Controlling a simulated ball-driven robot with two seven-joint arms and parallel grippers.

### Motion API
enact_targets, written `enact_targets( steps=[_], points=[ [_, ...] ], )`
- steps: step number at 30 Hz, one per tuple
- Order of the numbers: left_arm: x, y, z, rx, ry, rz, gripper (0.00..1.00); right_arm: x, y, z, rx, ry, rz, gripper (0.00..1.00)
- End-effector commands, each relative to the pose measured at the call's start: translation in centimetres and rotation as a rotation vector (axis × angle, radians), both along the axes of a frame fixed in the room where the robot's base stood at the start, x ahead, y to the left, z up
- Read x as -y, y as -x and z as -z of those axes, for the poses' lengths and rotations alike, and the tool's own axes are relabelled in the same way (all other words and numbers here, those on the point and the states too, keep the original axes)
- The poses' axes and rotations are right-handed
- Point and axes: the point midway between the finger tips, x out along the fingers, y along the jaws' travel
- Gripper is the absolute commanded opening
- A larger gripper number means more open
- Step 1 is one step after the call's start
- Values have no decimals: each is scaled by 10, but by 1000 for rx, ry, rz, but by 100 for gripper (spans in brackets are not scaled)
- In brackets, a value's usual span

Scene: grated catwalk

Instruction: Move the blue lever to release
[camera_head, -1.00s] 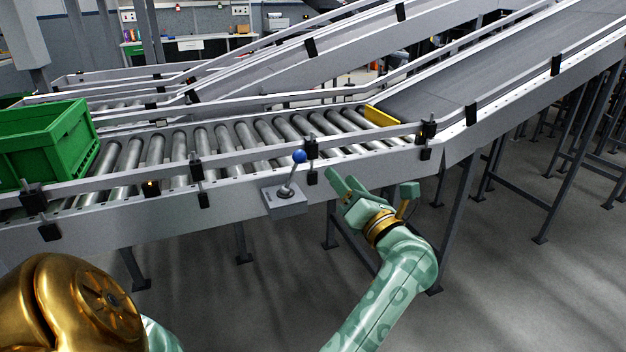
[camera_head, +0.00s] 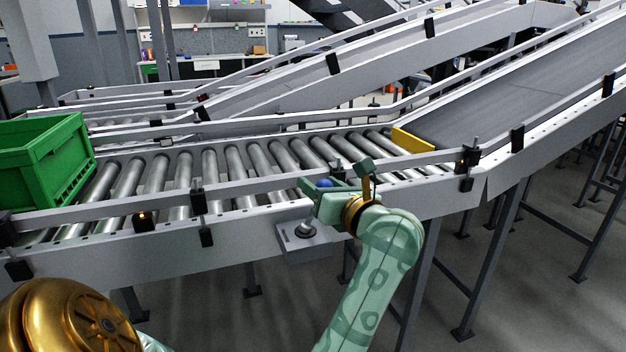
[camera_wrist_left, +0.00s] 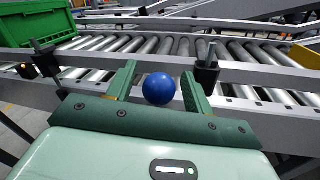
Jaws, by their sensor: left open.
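The blue lever is a blue ball knob (camera_head: 324,183) on a stick that rises from a grey box (camera_head: 305,243) on the conveyor's near side rail. My left gripper (camera_head: 318,186) is at the knob, with its green fingers open. In the left wrist view the blue knob (camera_wrist_left: 159,89) sits between the two open fingers (camera_wrist_left: 160,74), with a gap visible on both sides. Most of the stick is hidden behind the gripper in the head view. My right gripper does not show.
A green crate (camera_head: 45,165) stands on the rollers at the left. The near side rail (camera_head: 240,188) runs close behind the lever. A yellow bar (camera_head: 412,141) lies across the conveyor where the belt (camera_head: 500,95) meets the rollers. Open floor lies in front.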

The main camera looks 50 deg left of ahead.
Motion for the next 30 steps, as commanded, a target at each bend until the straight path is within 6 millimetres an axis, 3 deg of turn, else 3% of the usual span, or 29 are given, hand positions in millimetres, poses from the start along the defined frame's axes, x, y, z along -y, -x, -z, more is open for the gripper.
enact_targets(
  steps=[11, 15, 16, 25, 30],
  points=[
    [-2, 0, 0, 0, -1, 2, 52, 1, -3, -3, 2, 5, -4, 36],
    [-2, 0, 0, 0, -1, 1, 13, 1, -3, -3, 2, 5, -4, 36],
    [-2, 0, 0, 0, -1, 1, 8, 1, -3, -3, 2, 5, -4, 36],
    [-2, 2, -2, 22, 6, 2, 8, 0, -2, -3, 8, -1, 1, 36],
    [-4, 9, -6, 89, 25, 2, 8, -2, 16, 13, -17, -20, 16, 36]
  ],
)
